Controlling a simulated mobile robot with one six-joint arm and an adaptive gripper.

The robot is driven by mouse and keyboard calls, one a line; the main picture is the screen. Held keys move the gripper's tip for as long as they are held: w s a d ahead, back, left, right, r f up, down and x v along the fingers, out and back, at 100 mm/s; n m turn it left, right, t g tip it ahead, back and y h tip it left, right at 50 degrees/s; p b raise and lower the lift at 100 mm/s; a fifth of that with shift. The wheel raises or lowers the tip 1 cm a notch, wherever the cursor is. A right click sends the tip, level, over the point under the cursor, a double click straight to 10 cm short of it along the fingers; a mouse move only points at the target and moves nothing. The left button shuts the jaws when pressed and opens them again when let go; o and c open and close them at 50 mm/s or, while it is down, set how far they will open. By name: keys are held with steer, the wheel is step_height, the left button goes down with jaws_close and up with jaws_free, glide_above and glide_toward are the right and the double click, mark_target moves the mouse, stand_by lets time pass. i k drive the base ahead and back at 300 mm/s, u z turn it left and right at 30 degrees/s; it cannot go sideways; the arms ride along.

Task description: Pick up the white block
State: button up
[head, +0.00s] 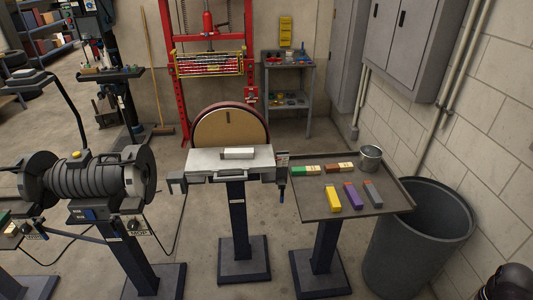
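The white block (238,153) lies flat on the grey work table (203,163) of a disc sander, in front of its round tan disc (231,130). Its long side runs left to right, and nothing covers it from this view. My gripper is not in view, so its state and its distance from the block do not show.
A tray table (310,212) at right holds several coloured blocks and a metal cup (369,157). A grey bin (418,240) stands beside it. A bench grinder (90,180) stands at left. A red press frame (172,80) stands behind. Some floor is open between pedestals.

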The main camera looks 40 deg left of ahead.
mark_target(228, 153)
steer(key=z, duration=1.2)
steer(key=k, duration=1.75)
steer(key=u, duration=1.4)
